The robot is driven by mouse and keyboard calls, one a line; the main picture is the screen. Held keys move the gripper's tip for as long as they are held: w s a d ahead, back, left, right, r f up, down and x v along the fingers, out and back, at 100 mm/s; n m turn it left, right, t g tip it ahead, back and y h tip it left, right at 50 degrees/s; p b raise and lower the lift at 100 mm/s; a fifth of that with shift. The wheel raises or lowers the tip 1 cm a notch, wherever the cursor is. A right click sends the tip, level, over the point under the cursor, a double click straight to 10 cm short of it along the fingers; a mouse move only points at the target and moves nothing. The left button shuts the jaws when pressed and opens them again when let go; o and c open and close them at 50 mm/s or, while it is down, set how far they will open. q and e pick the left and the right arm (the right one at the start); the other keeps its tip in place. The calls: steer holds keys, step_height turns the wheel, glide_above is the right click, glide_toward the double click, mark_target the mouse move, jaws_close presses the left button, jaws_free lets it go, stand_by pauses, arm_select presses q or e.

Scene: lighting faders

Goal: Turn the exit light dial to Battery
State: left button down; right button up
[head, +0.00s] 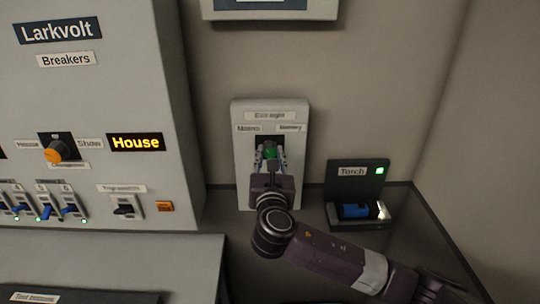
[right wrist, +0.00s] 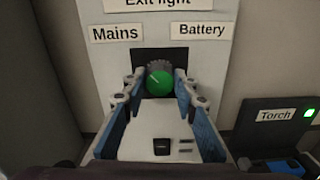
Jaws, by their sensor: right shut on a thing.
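The exit light dial (head: 270,151) is a round green knob on a pale wall panel (head: 299,114). In the right wrist view the dial (right wrist: 160,84) sits in a dark recess below the Mains label (right wrist: 115,33) and the Battery label (right wrist: 201,30). A short pale line on its face points up and left, towards Mains. My right gripper (head: 270,158) is shut on the dial, with one blue-padded finger on each side of it. My left gripper is not in view.
A torch holder (head: 343,183) with a blue torch (head: 355,211) stands right of the panel. At left, a grey Larkvolt breaker cabinet (head: 95,100) carries switches, an orange knob (head: 55,151) and a lit House display (head: 136,142). A wall box (head: 270,14) hangs above.

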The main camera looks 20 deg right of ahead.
steer(key=m, duration=0.4)
steer(key=shift+f+b, duration=0.1)
steer(key=shift+b, duration=0.25)
steer(key=m+b, duration=0.1)
steer(key=m, duration=0.3)
steer(key=shift+d+f+m, duration=0.1)
steer(key=shift+m, duration=0.2)
steer(key=m+b, duration=0.1)
steer(key=m, duration=0.3)
steer(key=shift+m, duration=0.3)
steer(key=shift+d+m+b, duration=0.1)
steer(key=shift+m+b, duration=0.65)
steer(key=shift+m, duration=1.05)
steer(key=o, duration=1.2)
steer(key=shift+s, duration=0.1)
steer(key=shift+c, duration=0.2)
steer(key=v, duration=1.2)
